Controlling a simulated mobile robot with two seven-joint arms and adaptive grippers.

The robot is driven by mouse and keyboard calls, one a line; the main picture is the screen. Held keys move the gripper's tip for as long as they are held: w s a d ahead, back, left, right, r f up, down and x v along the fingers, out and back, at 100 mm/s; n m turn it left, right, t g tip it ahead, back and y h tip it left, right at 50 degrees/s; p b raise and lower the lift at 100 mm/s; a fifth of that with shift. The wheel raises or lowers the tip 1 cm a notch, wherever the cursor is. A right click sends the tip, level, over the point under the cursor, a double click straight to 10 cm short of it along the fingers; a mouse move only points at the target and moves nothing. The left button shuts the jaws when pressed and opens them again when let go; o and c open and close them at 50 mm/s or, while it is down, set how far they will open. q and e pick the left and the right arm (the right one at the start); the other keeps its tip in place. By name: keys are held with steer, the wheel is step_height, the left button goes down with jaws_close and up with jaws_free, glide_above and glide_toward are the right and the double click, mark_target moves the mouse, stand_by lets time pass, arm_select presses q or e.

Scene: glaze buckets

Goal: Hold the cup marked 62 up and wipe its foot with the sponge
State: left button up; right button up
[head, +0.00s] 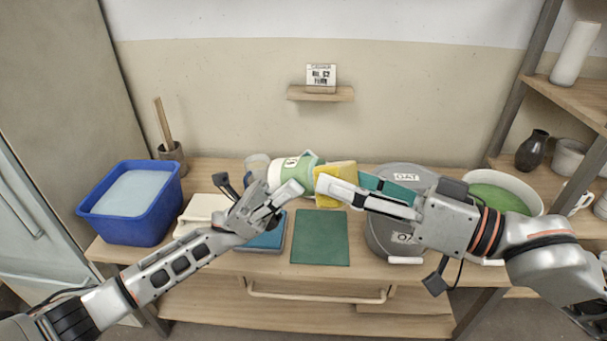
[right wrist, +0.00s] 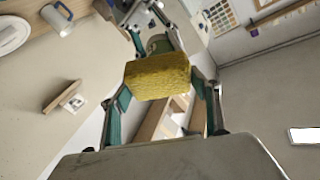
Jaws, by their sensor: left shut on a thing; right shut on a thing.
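A white and green cup (head: 288,174) is held tipped on its side above the table, its green end to the right. A small mark shows on its white side, too small to read. My left gripper (head: 282,192) is shut on the cup.
A blue tub (head: 135,225) stands at the left. A dark green mat (head: 320,238) lies bare below the grippers.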

steer(key=shift+f, duration=0.15)
steer(key=s+d+r, duration=0.2)
steer(key=d, duration=0.4)
steer(key=shift+d+r, duration=0.2)
steer(key=shift+r, duration=0.05)
stand_by(0.3)
